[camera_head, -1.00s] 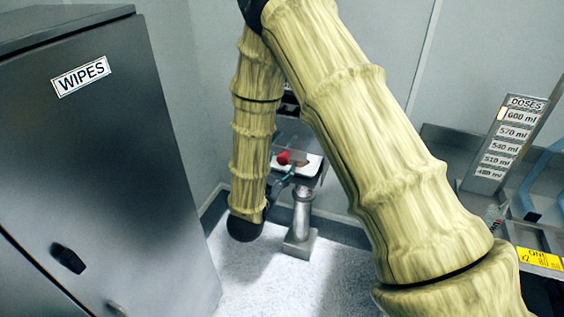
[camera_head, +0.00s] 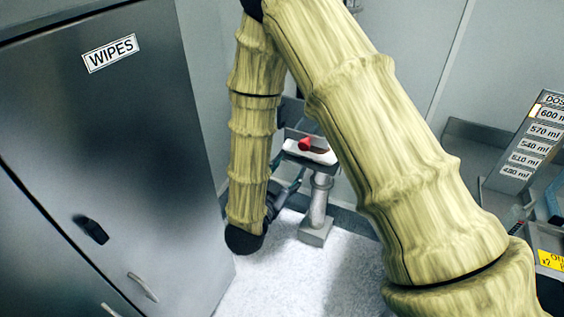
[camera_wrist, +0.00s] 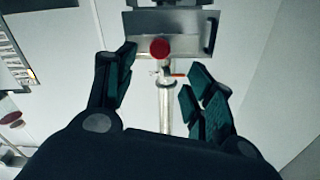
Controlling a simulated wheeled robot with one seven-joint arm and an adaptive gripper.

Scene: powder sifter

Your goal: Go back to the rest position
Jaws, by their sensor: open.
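My gripper (camera_wrist: 160,85) is open in the wrist view, with nothing between its dark green-padded fingers. Beyond the fingers is a grey metal machine (camera_wrist: 188,42) on a post, with a round red knob (camera_wrist: 159,48) on its front. In the head view my sleeved arm crosses the middle and bends down toward the machine. There the red knob (camera_head: 305,145) and the post (camera_head: 318,205) show between the two arm sections. My gripper is mostly hidden behind the arm in the head view, and only dark parts of it show near the post.
A dark cabinet labelled WIPES (camera_head: 120,140) fills the left. At the right is a DOSES board (camera_head: 532,140) with several ml values, and a yellow label (camera_head: 551,261) below it. Pale speckled floor (camera_head: 275,275) is clear between the cabinet and my arm.

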